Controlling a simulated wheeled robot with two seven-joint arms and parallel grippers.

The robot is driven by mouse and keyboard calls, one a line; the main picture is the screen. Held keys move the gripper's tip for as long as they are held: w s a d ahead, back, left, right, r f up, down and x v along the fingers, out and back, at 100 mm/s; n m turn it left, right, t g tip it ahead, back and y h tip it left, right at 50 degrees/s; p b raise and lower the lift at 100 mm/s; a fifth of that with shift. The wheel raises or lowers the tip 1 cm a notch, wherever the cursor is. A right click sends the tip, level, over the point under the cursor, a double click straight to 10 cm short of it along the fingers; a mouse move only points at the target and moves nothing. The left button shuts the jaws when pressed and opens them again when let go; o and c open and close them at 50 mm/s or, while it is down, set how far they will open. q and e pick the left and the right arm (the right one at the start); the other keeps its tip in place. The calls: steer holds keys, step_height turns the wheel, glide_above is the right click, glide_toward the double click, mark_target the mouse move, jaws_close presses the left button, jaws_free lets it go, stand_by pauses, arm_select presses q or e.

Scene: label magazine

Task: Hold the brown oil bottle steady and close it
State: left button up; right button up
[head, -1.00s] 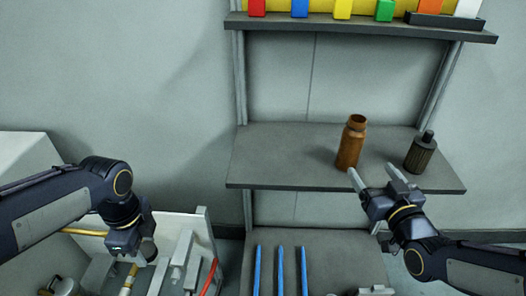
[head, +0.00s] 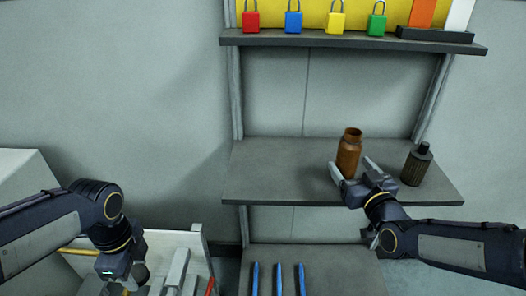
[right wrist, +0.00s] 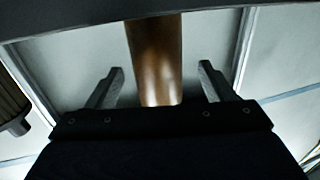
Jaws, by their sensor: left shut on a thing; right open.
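The brown oil bottle (head: 349,155) stands upright on the middle shelf with its round mouth open and no cap on it. My right gripper (head: 351,167) is open, with one finger to each side of the bottle's lower body. In the right wrist view the brown bottle (right wrist: 157,60) shows between the spread fingers (right wrist: 160,85), with a gap on both sides. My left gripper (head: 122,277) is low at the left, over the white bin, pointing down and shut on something. What it holds is hidden. No loose cap can be made out.
A dark ribbed bottle (head: 418,166) with a black cap stands right of the brown one. The shelf (head: 265,170) is clear to the left. Blue rods (head: 278,280) lie below. The white bin (head: 185,240) holds several tools.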

mark_target(344, 154)
arm_select(q)
steer(key=shift+f, duration=0.25)
arm_select(e)
steer(key=shift+x, duration=2.6)
steer(key=shift+d+r, duration=0.15)
steer(key=c, duration=1.2)
steer(key=shift+o, duration=0.2)
steer(key=shift+r, duration=0.1)
